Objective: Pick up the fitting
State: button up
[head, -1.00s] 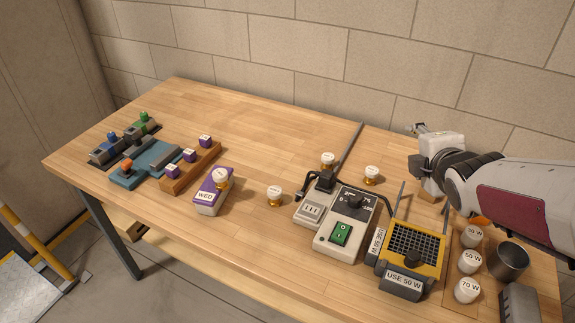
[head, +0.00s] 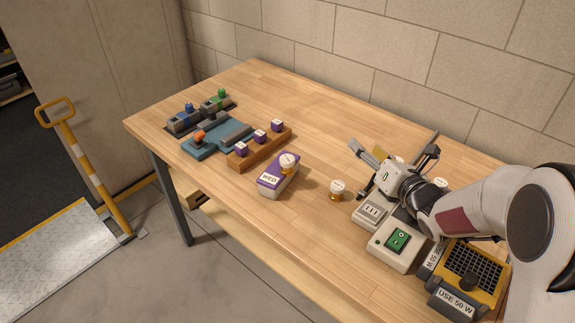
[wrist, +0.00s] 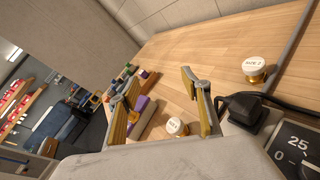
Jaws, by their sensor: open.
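Several gold fittings with white labelled caps are in view. One fitting (head: 337,190) stands on the bare table in front of my gripper. Another fitting (head: 288,161) sits on the purple-and-white WED box (head: 271,183). My gripper (head: 392,154) is open and empty, above the grey switch boxes and apart from the fittings. In the wrist view my gripper (wrist: 160,80) shows both fingers spread, with a fitting (wrist: 177,127) low in the picture between them. A fitting marked SIZE 2 (wrist: 254,68) stands to the right. Other fittings are partly hidden behind my arm.
Grey boxes with a green switch (head: 397,239) and a black plug and cable (wrist: 245,110) lie below my gripper. A yellow USE 50 W unit (head: 470,274) is at the right. A wooden rack with purple cubes (head: 260,148) stands left. The table's back middle is clear.

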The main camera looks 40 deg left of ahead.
aim_at(292, 165)
jog(key=s+a+f+n+g+y, duration=0.1)
jog(key=s+a+f+n, duration=0.1)
jog(key=s+a+n, duration=0.1)
jog(key=s+a+f+n+g+y, duration=0.1)
jog(key=s+a+f+n+g, duration=0.1)
jog(key=s+a+f+n, duration=0.1)
jog(key=s+a+f+n+g+y, duration=0.2)
jog(key=s+a+n, duration=0.1)
jog(key=shift+s+a+f, duration=0.3)
jog(key=shift+a+f, duration=0.1)
jog(key=shift+s+a+f+n+g, duration=0.25)
jog(key=shift+s+f+n+g, duration=0.05)
jog(key=shift+s+n+g, duration=0.25)
jog(key=shift+a, duration=0.1)
jog(key=shift+w+a+r+t, duration=0.1)
jog(key=shift+a+t, duration=0.05)
jog(key=shift+a, duration=0.45)
jog(key=shift+w+a+t, duration=0.1)
jog(key=shift+a, duration=0.5)
jog(key=shift+w+a+r, duration=0.1)
jog(key=shift+a+r, duration=0.1)
jog(key=shift+a, duration=0.65)
jog(key=shift+w+a+r, duration=0.1)
jog(key=shift+a+r, duration=0.05)
jog(key=shift+a, duration=0.7)
jog(key=shift+w+a, duration=0.15)
jog(key=shift+a, duration=0.75)
